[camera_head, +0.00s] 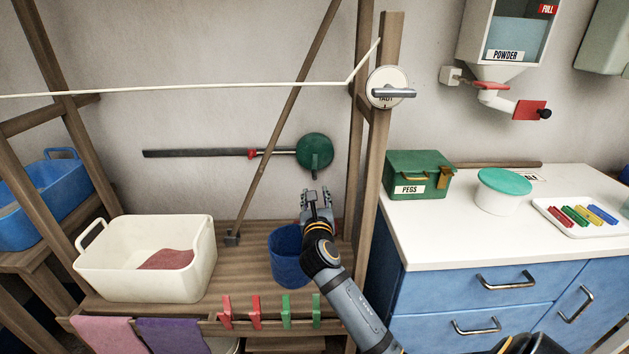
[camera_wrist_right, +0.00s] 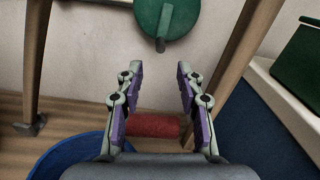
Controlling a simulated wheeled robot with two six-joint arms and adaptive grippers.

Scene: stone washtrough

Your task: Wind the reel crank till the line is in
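A round green disc (camera_head: 314,150) with a short arm on its face is on the wall; I take it for the reel and crank. It also shows at the top of the right wrist view (camera_wrist_right: 166,14), the crank arm ending in a knob (camera_wrist_right: 160,44). My right gripper (camera_head: 316,194) is below the disc in the head view. In the wrist view its fingers (camera_wrist_right: 157,72) are apart with nothing between the tips, and the knob is beyond them. A pale line (camera_head: 200,89) runs from the left to the wooden post. My left gripper is out of view.
A round dial (camera_head: 388,87) with a grey bar is on the post. A blue bucket (camera_head: 288,262) and white tub (camera_head: 130,279) stand on the wooden bench. A red cylinder (camera_wrist_right: 153,125) lies beyond the fingers. A green peg box (camera_head: 417,174) sits on the right counter.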

